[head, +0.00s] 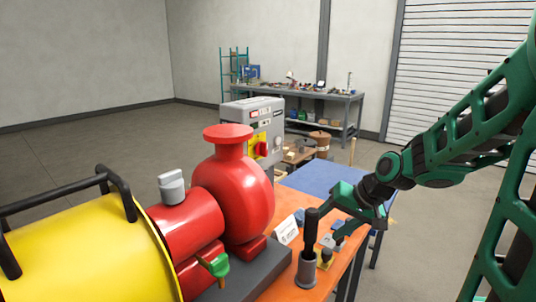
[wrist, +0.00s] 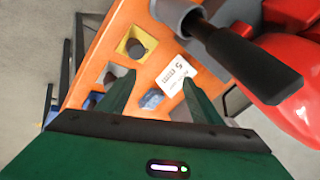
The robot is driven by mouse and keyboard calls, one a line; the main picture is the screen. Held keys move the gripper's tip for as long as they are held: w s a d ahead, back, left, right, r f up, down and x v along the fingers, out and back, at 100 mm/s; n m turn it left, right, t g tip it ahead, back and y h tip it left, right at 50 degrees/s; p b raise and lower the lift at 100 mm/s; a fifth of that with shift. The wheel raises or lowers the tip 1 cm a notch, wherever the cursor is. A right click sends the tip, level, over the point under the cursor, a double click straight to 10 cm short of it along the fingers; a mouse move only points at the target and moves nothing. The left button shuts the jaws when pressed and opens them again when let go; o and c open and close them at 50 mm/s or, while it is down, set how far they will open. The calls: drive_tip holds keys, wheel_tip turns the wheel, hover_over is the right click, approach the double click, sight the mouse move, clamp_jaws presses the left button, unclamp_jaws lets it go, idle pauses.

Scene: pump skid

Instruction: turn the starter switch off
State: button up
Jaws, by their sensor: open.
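The starter switch (head: 261,147) is a red handle on a yellow plate, on the side of a grey starter box (head: 253,112) behind the red pump. Its exact handle angle is too small to tell. My gripper (head: 340,235) is above the right edge of the orange bench, in front of and to the right of the box, apart from the switch. In the wrist view my gripper (wrist: 158,100) shows two green fingers spread apart with nothing between them. The switch is not in the wrist view.
The red pump (head: 237,185) and yellow motor (head: 80,250) fill the left. A black-handled lever (head: 311,235) stands close to my gripper; it also shows in the wrist view (wrist: 245,60). A white sign (head: 286,231) and small blocks lie on the orange bench (head: 288,268). Floor is free at right.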

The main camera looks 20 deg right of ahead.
drive_tip(key=w+a+r+m+t+y, duration=0.1)
drive_tip(key=w+a+r+t+y, duration=0.1)
drive_tip(key=w, duration=0.3)
drive_tip(key=w+a+r+m+t+y, duration=0.1)
drive_tip(key=w+a+r+t+y, duration=0.15)
drive_tip(key=w, duration=0.25)
drive_tip(key=m+t+y, duration=0.2)
drive_tip(key=m+t, duration=0.2)
approach(267, 150)
drive_tip(key=x, duration=0.9)
